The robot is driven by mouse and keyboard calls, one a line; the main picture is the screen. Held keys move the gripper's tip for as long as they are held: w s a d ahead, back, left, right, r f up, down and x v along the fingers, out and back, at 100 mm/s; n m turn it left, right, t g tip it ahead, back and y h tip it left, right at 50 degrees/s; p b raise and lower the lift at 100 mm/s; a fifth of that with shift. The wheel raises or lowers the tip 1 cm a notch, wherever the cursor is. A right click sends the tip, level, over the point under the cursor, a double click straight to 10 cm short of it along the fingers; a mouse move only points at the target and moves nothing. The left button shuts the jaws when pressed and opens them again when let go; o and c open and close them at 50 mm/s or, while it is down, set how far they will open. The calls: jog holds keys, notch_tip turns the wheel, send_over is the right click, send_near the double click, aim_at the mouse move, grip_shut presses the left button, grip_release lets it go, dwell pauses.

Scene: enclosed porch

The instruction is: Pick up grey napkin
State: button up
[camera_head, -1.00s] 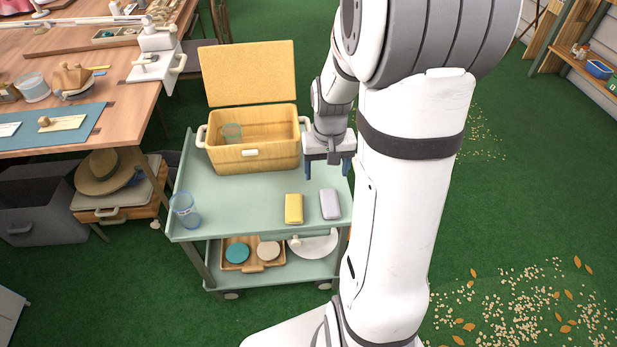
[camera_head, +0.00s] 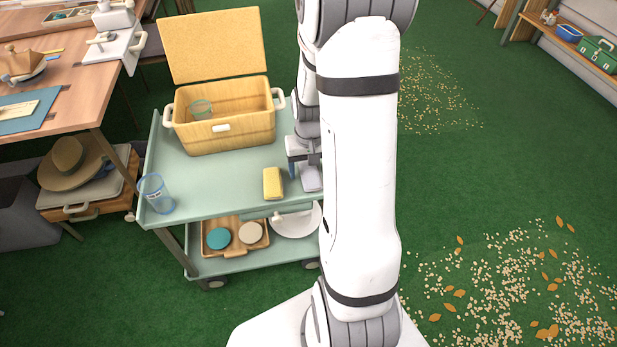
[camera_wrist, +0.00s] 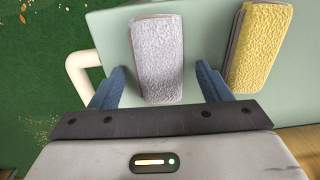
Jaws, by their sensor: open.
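The grey napkin (camera_head: 311,178) is a folded, light grey rectangle on the top shelf of the green cart (camera_head: 215,196). In the head view my arm and gripper (camera_head: 304,168) partly cover it. In the wrist view the grey napkin (camera_wrist: 158,60) lies between the two blue fingers of my gripper (camera_wrist: 160,88). The fingers are apart, with a gap on each side of it. A yellow napkin (camera_head: 272,183) lies to its left in the head view. The yellow napkin also shows in the wrist view (camera_wrist: 262,45), just outside the right finger.
An open yellow basket (camera_head: 222,133) with a glass (camera_head: 201,109) inside stands at the cart's back. Another glass (camera_head: 156,193) is at the front-left corner. A cart handle (camera_wrist: 82,72) is beside the left finger. The shelf's middle is clear.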

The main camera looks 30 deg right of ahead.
jog(key=shift+r, duration=0.1)
jog(key=c, duration=1.1)
jog(key=shift+o, duration=0.2)
